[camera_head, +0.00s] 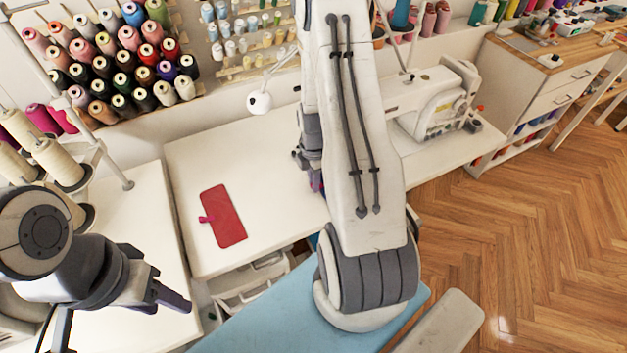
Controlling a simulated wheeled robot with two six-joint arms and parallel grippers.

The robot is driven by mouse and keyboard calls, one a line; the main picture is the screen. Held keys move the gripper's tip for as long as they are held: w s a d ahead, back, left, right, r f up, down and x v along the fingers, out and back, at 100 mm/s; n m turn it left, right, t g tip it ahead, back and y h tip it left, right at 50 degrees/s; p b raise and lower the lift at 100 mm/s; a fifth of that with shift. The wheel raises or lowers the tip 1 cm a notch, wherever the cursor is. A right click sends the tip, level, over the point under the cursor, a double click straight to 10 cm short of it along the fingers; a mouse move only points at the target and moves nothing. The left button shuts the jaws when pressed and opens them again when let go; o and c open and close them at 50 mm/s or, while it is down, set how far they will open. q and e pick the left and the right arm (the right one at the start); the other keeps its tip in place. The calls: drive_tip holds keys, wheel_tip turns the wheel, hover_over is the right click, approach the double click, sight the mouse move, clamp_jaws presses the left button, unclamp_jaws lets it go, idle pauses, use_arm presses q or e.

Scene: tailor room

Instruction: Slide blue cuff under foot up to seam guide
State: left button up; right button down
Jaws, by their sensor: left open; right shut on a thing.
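A white sewing machine (440,100) stands at the back of the white table, right of my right arm. The arm hides its left part, and I cannot make out the presser foot or seam guide. My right gripper (315,178) is mostly hidden behind that arm, above the table. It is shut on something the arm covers. I cannot make out the blue cuff. My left gripper (172,300) is open and empty at lower left, apart from the machine.
A red fabric piece with a pink tab (225,218) lies flat on the white table (270,160). A light blue padded surface (270,325) is in front. Thread racks (120,60) line the wall. A small white lamp (260,102) leans near the arm.

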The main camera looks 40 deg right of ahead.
drive_tip(key=shift+d, duration=0.15)
drive_tip(key=shift+s+d, duration=0.25)
drive_tip(key=shift+d, duration=0.8)
drive_tip(key=c, duration=0.8)
unclamp_jaws()
drive_tip(key=shift+o, duration=0.2)
wheel_tip(320, 180, up, 10)
drive_tip(key=shift+r, duration=0.25)
